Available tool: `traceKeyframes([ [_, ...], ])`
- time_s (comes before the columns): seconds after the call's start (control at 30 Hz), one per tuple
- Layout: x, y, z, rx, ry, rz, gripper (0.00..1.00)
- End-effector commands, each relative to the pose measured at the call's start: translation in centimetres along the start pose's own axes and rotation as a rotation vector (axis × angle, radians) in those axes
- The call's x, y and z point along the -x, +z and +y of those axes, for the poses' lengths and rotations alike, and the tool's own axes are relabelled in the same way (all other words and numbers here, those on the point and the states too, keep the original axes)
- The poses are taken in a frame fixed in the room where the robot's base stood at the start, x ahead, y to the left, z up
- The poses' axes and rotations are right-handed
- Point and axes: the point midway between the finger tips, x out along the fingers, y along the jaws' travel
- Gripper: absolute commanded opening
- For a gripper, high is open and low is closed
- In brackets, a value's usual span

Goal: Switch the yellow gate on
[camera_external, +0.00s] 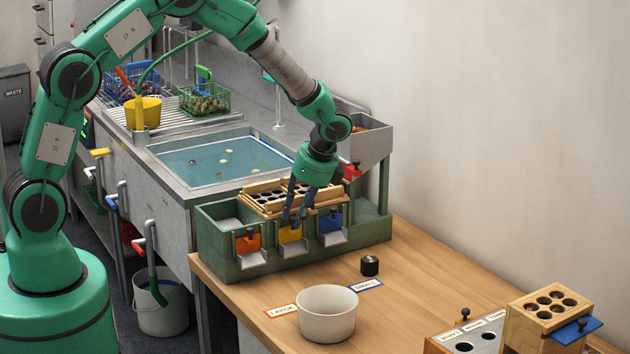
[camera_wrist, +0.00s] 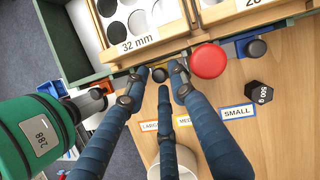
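The yellow gate (camera_external: 290,234) is the middle of three gates on the front of the green sorting box (camera_external: 220,246), between the orange gate (camera_external: 248,243) and the blue gate (camera_external: 331,223). My gripper (camera_external: 292,218) is just in front of and above the yellow gate, hiding part of it. In the wrist view my gripper (camera_wrist: 160,77) has its dark blue fingers apart around the yellow gate's black knob (camera_wrist: 159,75). A gap shows beside the knob, and I see no clear grip on it. The orange gate (camera_wrist: 107,88) and blue gate (camera_wrist: 243,41) lie to either side.
Wooden sieve trays (camera_external: 268,205) sit on the box. A red round knob (camera_wrist: 208,61) is close to my fingers. A white bowl (camera_external: 327,327), size labels and a black weight (camera_external: 370,266) stand on the table. The table's right middle is clear.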

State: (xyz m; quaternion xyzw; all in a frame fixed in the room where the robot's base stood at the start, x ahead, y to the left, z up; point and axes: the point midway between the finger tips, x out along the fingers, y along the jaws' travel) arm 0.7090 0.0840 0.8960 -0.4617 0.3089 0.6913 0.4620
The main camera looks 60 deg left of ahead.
Motion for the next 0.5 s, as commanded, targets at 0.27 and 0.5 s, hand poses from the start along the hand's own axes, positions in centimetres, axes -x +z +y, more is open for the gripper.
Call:
traceKeyframes([
  [0.27, -0.15, 0.0, 0.0, 0.0, 0.0, 0.0, 0.25],
  [0.5, -0.14, -0.01, 0.0, 0.0, 0.0, 0.0, 0.0],
])
